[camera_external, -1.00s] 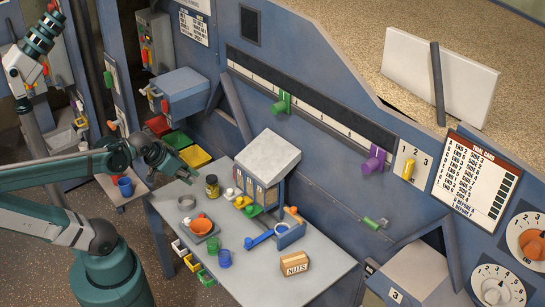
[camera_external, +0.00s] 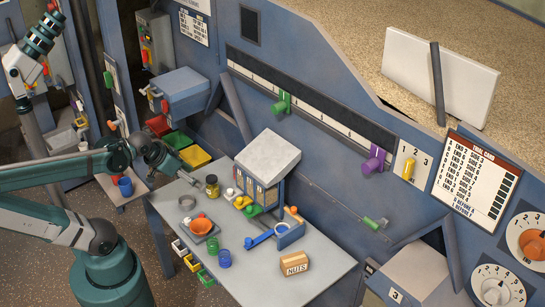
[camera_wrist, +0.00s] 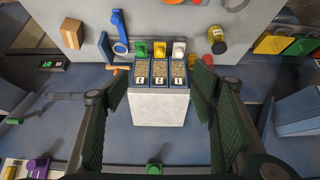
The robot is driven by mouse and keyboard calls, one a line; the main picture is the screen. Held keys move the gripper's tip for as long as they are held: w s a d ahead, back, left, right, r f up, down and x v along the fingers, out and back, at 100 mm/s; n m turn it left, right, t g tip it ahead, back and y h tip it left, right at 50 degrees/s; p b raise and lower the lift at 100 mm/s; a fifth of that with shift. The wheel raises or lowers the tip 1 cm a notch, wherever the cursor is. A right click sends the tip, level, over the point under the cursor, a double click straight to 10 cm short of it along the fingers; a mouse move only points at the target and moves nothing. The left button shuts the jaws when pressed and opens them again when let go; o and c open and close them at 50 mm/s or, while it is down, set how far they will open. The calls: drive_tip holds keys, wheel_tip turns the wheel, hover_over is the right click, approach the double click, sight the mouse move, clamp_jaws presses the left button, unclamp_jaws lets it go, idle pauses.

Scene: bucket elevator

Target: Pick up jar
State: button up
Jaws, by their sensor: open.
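The jar (camera_external: 212,185) is a small dark jar with a yellow band, upright near the back left edge of the grey workbench (camera_external: 310,277). In the wrist view the jar (camera_wrist: 217,40) shows at the upper right, beyond the right finger and apart from it. My gripper (camera_external: 190,178) is just left of the jar in the external view, too small there to judge the gap. In the wrist view my gripper (camera_wrist: 158,88) has its two dark green fingers spread wide, with nothing held between them.
Right of the jar stands a white-topped dispenser (camera_external: 268,158) with small coloured chutes. A grey ring (camera_external: 187,203), an orange bowl (camera_external: 201,224), green and blue cups and a NUTS box (camera_external: 294,264) share the bench. Yellow, green and red bins (camera_external: 195,157) lie behind.

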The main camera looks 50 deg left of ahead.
drive_tip(key=m+g+b, duration=0.1)
drive_tip(key=m+g, duration=0.5)
drive_tip(key=m, duration=1.1)
approach(211, 177)
drive_tip(key=d, duration=0.5)
drive_tip(key=a+f+m, duration=0.1)
drive_tip(key=f, duration=0.1)
drive_tip(key=a+f+m, duration=0.1)
drive_tip(key=a+f, duration=0.1)
drive_tip(key=f, duration=0.1)
drive_tip(key=w+a+f+m+g, duration=0.1)
drive_tip(key=f+m, duration=0.1)
drive_tip(key=shift+a+f, duration=0.2)
drive_tip(key=shift+a, duration=0.05)
drive_tip(key=shift+a+f, duration=0.2)
drive_tip(key=shift+f, duration=0.15)
drive_tip(key=shift+f, duration=0.15)
drive_tip(key=shift+f+b, duration=0.4)
drive_tip(key=shift+f, duration=0.8)
